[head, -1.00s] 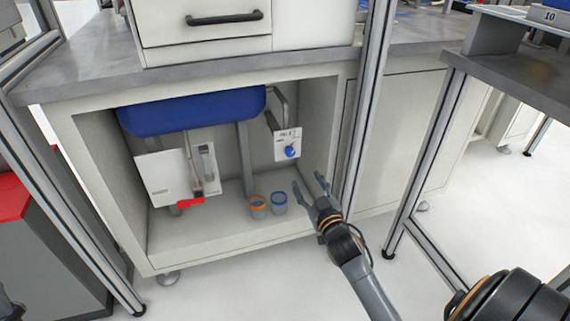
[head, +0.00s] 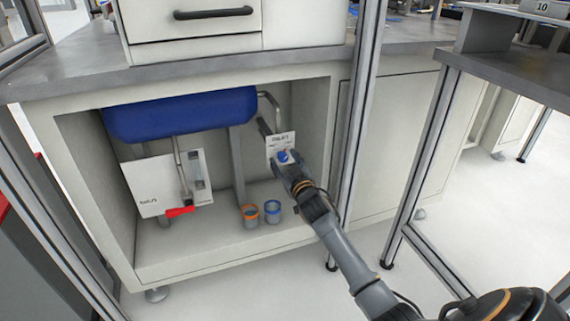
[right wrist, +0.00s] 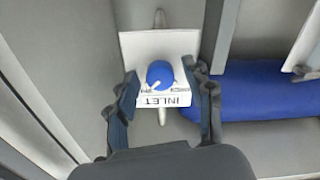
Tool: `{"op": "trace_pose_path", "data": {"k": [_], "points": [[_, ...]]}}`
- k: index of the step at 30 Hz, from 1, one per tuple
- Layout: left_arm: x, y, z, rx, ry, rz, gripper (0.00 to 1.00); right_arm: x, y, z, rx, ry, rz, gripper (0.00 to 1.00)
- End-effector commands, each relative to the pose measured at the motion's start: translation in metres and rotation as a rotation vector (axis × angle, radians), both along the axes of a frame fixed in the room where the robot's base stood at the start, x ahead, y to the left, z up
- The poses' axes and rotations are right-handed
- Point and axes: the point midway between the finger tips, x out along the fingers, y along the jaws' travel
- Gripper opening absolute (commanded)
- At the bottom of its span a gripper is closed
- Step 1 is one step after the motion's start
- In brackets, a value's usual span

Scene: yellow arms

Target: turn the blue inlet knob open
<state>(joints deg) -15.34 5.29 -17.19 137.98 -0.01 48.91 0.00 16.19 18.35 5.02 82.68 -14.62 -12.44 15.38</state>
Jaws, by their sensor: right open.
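The blue inlet knob (head: 283,156) sits on a white plate (head: 284,139) marked INLET, inside the open cabinet below the counter. In the right wrist view the blue knob (right wrist: 160,74) lies between the fingers, with the white plate (right wrist: 130,48) behind it. My right gripper (head: 284,168) is open at the plate, its fingers partly hiding the plate's lower part. In the right wrist view the fingers of my right gripper (right wrist: 160,88) are spread on both sides of the knob, with gaps visible. I cannot tell exactly how deep the fingertips reach. My left gripper is not in view.
A blue tank (head: 180,113) hangs at the cabinet's top. A white panel with a red handle (head: 180,211) is at the left. Orange-rimmed (head: 250,217) and blue-rimmed (head: 272,212) cups stand on the cabinet floor. A metal frame post (head: 360,110) rises right of the opening.

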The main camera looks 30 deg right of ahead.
Motion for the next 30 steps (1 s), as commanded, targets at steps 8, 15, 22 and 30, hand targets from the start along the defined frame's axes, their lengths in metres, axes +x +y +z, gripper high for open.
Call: {"op": "trace_pose_path", "data": {"k": [8, 15, 22, 30], "points": [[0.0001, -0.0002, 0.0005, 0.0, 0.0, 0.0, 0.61, 0.0006, 0.0001, 0.0004, 0.0, 0.0, 0.0, 0.48], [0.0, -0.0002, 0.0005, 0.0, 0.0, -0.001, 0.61, 0.0004, 0.0001, 0.0003, 0.0, 0.0, 0.0, 0.0], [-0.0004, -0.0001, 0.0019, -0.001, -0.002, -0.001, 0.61, 0.0004, 0.0003, 0.0005, -0.01, 0.003, 0.001, 0.0], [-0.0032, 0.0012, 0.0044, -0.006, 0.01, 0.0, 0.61, 0.0002, 0.0002, 0.0016, -0.114, 0.03, 0.001, 0.0]]}}
